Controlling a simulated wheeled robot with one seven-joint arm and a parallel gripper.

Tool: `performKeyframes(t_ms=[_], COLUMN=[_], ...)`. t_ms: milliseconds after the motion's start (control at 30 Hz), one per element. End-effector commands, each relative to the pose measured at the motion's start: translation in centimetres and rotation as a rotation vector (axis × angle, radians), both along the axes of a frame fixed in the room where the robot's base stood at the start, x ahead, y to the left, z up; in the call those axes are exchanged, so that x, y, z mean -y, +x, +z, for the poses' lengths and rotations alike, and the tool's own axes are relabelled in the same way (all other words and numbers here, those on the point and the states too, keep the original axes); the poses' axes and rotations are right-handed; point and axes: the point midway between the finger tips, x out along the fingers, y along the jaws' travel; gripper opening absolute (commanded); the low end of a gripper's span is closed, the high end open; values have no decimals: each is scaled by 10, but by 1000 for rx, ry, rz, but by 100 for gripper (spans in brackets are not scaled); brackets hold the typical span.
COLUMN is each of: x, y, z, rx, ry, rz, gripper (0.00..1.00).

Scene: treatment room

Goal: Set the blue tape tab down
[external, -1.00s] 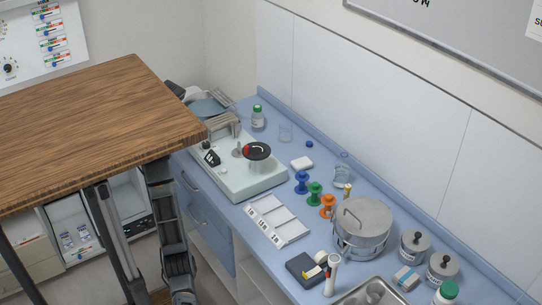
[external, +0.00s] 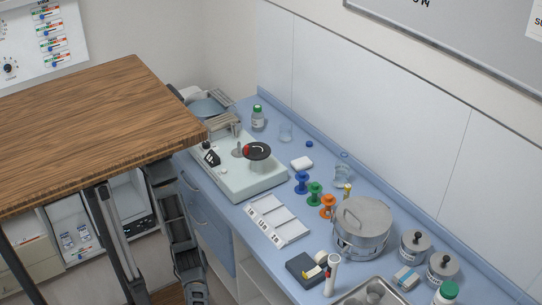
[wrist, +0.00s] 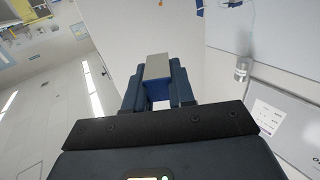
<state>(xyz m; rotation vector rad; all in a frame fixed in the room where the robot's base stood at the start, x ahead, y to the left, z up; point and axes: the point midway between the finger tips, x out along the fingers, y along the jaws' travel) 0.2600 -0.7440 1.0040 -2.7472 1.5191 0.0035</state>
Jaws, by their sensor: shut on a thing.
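In the wrist view my gripper (wrist: 159,85) has dark blue fingers close together at the top of the dark wrist. They are shut on a small piece, which I take to be the blue tape tab (wrist: 160,91). It shows as a blue band between the fingers, and a flat grey face (wrist: 158,66) shows at the tips. How far the tab reaches is hidden by the fingers. In the external view my gripper cannot be made out, as the wooden top hides much of my arm. No surface shows touching the tab.
The wooden top (external: 95,125) stands left of the blue counter (external: 240,205). The counter holds a pale device (external: 250,178), blue, green and orange spools (external: 315,194), a white sectioned tray (external: 276,220), a tape dispenser (external: 303,268) and a steel pot (external: 362,228). Free room between them is narrow.

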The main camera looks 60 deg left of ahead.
Motion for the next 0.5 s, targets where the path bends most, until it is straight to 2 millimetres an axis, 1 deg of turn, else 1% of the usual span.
performKeyframes(t_ms=[33, 100, 167, 200, 267, 300, 367, 400, 467, 500], x=[-13, -33, -52, -65, -86, -101, -124, -140, -163, -178], y=[22, 49, 72, 87, 107, 120, 139, 150, 165, 174], z=[4, 10, 15, 18, 22, 24, 27, 29, 31, 32], rx=[-2, -1, -2, -1, -2, -1, -2, -1, -1, -1], ry=[-2, -2, -4, -2, -3, -3, -3, -3, -2, -4], rz=[70, 170, 257, 315, 402, 460, 548, 606, 687, 739], gripper=[0, 0, 0, 0, 0, 0, 0, 0, 0, 0])
